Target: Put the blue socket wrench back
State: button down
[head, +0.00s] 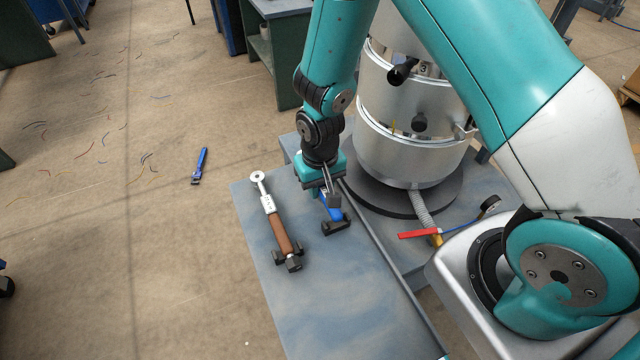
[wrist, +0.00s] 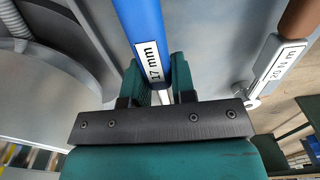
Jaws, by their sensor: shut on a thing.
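The blue socket wrench (head: 331,213) is at the grey-blue table, with its dark head toward the front. Its blue handle with a white "17 mm" label also shows in the wrist view (wrist: 143,28). My gripper (head: 328,190) points down and is shut on the wrench, its fingers (wrist: 156,90) on both sides of the shaft near the handle's end. The upper end of the wrench is hidden by my gripper in the head view. I cannot tell whether the wrench touches the table.
A brown-handled wrench (head: 279,229) lies left of the blue one on the table (head: 335,300). A silver cylindrical machine (head: 405,150) stands close behind and right, with a red-handled valve (head: 418,235). Another blue tool (head: 201,163) lies on the floor. The table's front is clear.

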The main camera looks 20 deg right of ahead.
jog(key=shift+f+b, duration=0.75)
jog(key=shift+f, duration=0.35)
jog(key=c, duration=0.9)
grip_release()
jog(key=shift+o, duration=0.2)
jog(key=shift+r, duration=0.1)
